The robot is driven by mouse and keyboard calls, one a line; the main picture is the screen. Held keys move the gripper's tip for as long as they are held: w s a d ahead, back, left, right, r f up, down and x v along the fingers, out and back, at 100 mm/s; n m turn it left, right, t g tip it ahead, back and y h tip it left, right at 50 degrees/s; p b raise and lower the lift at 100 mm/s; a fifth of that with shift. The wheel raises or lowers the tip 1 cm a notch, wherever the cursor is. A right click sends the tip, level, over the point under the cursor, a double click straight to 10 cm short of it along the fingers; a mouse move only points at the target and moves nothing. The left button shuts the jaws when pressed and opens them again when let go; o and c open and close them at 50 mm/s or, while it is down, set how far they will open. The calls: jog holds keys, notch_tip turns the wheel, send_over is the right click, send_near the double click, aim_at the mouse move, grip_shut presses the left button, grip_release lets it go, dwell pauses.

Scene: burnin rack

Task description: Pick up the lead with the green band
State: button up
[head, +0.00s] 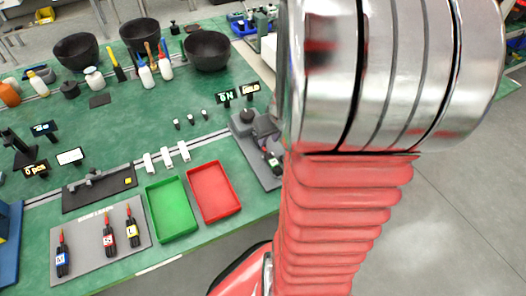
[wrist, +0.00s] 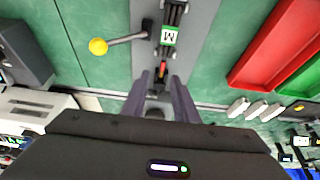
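The lead with the green band (wrist: 168,38) is black with a white label reading M and a red tip. In the wrist view it lies on a grey plate, beside a lever with a yellow knob (wrist: 98,46). It also shows in the head view (head: 272,161), partly beside my arm. My gripper (wrist: 161,78) is open, with its two dark fingers pointing at the lead's red-tipped end. The red tip shows between the fingertips; I cannot tell whether they touch it.
A grey mat (head: 84,250) holds three other leads with blue, red and yellow bands. Green (head: 171,208) and red (head: 213,190) trays stand between that mat and the fixture plate (head: 262,174). White clips and small display signs stand behind. Black bowls sit at the back.

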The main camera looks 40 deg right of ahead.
aim_at(264, 148)
jog(key=shift+f, duration=0.25)
jog(key=shift+w+f, duration=0.1)
jog(key=shift+w, duration=0.05)
jog(key=shift+w+x, duration=0.15)
jog(key=shift+x, duration=0.55)
jog(key=shift+w+x, duration=0.15)
jog(key=shift+x, duration=1.5)
jog(key=shift+c, duration=0.7)
grip_shut()
